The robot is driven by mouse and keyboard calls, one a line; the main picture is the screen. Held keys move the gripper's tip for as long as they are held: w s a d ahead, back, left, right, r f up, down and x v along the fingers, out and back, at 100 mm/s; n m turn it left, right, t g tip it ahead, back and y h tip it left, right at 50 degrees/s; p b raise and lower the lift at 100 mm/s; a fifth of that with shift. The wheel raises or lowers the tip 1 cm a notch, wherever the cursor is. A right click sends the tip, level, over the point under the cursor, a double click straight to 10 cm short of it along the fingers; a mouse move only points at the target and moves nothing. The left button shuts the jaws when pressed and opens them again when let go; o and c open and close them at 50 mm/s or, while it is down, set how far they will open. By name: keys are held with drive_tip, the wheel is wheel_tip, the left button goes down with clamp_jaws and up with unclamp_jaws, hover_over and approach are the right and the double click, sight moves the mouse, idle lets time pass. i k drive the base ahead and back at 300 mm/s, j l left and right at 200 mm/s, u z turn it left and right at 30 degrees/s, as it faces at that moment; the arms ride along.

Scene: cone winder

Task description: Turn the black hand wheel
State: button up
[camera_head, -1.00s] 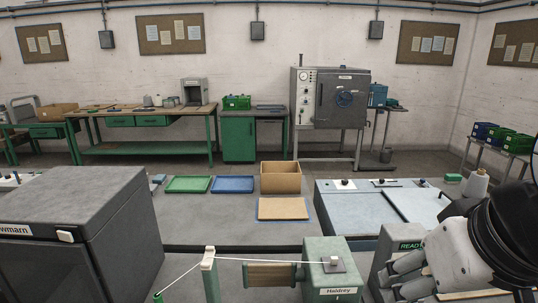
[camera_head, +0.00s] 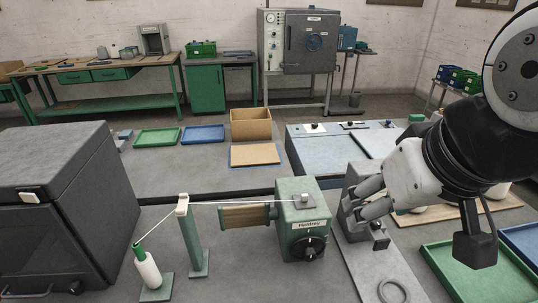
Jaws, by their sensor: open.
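The black hand wheel (camera_head: 309,248) is on the front face of the green cone winder (camera_head: 292,206), below its white "Haldrey" label. A wooden cone or roller (camera_head: 244,216) sticks out of the winder's left side. My gripper (camera_head: 358,201) is at the right of the winder, higher in the picture than the wheel and apart from it. Its grey fingers point left and are spread, with nothing seen between them. They cover part of a grey device behind them.
A green post (camera_head: 191,236) carries a white thread from a white yarn cone (camera_head: 149,268) to the winder. A large dark grey box (camera_head: 62,205) stands at left. A green tray (camera_head: 470,272) lies at right. Bench surface in front of the winder looks clear.

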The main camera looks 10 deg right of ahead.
sight(308, 254)
drive_tip(key=k+j+u, duration=0.15)
drive_tip(key=k+j, duration=0.2)
drive_tip(key=k+j+u, duration=0.15)
drive_tip(key=k+j, duration=0.15)
drive_tip(key=j, duration=0.2)
drive_tip(key=k+j+u, duration=0.15)
drive_tip(key=j, duration=0.3)
drive_tip(key=k, duration=0.1)
